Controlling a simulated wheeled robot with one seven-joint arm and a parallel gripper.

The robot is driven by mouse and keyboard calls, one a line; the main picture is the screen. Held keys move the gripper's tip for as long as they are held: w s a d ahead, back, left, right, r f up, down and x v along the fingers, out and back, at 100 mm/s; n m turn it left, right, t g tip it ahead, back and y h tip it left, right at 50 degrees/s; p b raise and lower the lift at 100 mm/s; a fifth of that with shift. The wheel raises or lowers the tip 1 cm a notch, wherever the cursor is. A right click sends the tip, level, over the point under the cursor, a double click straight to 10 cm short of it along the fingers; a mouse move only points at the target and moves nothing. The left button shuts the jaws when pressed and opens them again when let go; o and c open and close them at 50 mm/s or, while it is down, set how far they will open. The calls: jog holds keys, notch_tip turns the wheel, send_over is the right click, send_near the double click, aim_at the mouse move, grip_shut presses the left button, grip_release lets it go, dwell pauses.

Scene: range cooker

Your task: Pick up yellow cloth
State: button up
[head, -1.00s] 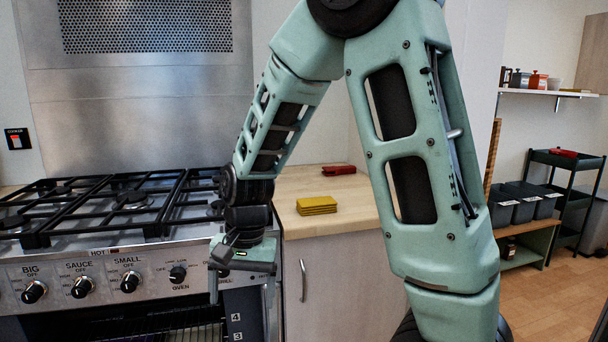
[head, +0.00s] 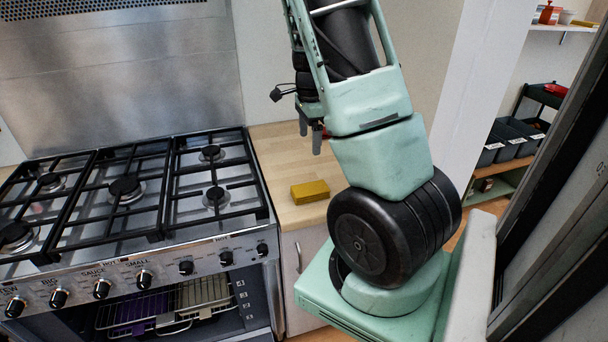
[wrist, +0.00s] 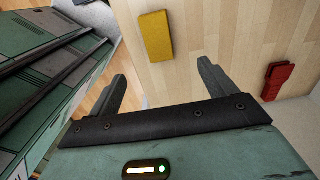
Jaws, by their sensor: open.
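The yellow cloth (head: 310,191) is a folded stack lying flat on the wooden counter (head: 282,212), right of the cooker. In the wrist view the yellow cloth (wrist: 156,36) lies beyond and between the fingertips, apart from them. My gripper (head: 310,138) hangs over the back part of the counter with its fingers pointing down. In the wrist view my gripper (wrist: 160,80) has its two fingers wide apart with nothing between them.
A red folded cloth (wrist: 277,81) lies on the counter, right of my gripper in the wrist view. The cooker (head: 128,190) with black pan supports stands left of the counter. Dark bins (head: 512,138) stand on a shelf at the right.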

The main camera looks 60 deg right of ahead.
jog(key=p, duration=0.2)
send_over(310, 188)
jog(key=f, duration=1.2)
jog(key=shift+w+d, duration=0.2)
jog(key=shift+d, duration=0.1)
jog(key=shift+s+a+f+p, duration=0.1)
jog(key=shift+f+p, duration=0.35)
jog(key=shift+f, duration=0.9)
jog(key=shift+s+a+f+p, duration=0.1)
jog(key=shift+f+p, duration=0.35)
jog(key=shift+f, duration=0.9)
jog(key=c, duration=1.1)
